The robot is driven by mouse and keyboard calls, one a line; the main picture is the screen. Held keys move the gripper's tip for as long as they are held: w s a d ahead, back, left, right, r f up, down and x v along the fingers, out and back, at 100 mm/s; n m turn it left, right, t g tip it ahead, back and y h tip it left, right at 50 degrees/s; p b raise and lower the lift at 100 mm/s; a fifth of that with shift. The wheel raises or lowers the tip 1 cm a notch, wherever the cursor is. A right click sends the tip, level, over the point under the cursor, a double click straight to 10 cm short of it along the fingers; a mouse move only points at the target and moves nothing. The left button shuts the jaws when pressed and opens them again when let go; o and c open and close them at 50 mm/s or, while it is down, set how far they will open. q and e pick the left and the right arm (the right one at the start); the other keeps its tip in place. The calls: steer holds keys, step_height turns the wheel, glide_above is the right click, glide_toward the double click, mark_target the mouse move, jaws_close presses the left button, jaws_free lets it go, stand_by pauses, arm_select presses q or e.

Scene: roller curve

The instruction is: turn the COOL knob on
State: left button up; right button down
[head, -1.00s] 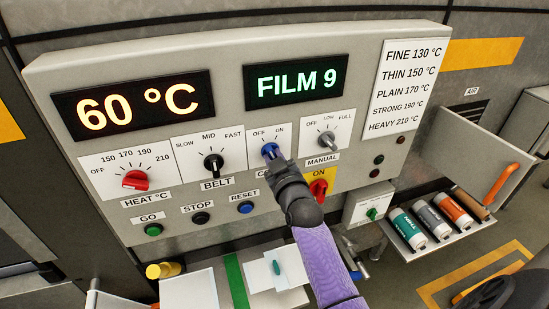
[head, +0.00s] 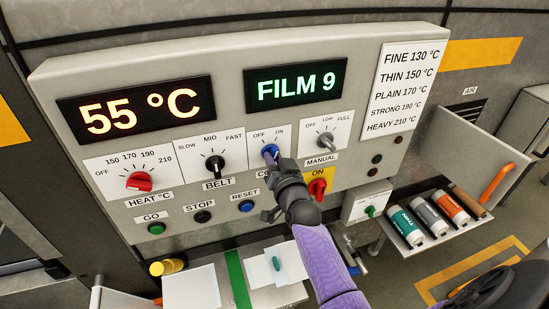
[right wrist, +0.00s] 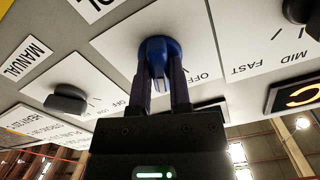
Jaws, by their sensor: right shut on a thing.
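The blue COOL knob (head: 269,151) sits on the grey panel under its OFF and ON marks. My right gripper (head: 271,158) reaches it from below and hides part of it and of its label. In the right wrist view the blue knob (right wrist: 157,50) stands between the two dark fingers of my right gripper (right wrist: 161,82), which are shut on its raised grip. I cannot tell for sure which mark the knob points at. My left gripper is not in view.
The red HEAT knob (head: 139,181), black BELT knob (head: 215,165), grey FAN-like MANUAL-side knob (head: 326,140) and red switch (head: 317,187) surround it. The left display (head: 136,107) reads 55 °C; the other (head: 295,85) reads FILM 9. Several rolls (head: 428,217) lie at right.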

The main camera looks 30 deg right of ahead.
steer(key=shift+m, duration=0.6)
steer(key=c, duration=0.6)
jaws_free()
steer(key=shift+o, duration=0.2)
steer(key=shift+s, duration=0.1)
steer(key=v, duration=0.9)
steer(key=shift+s, duration=0.4)
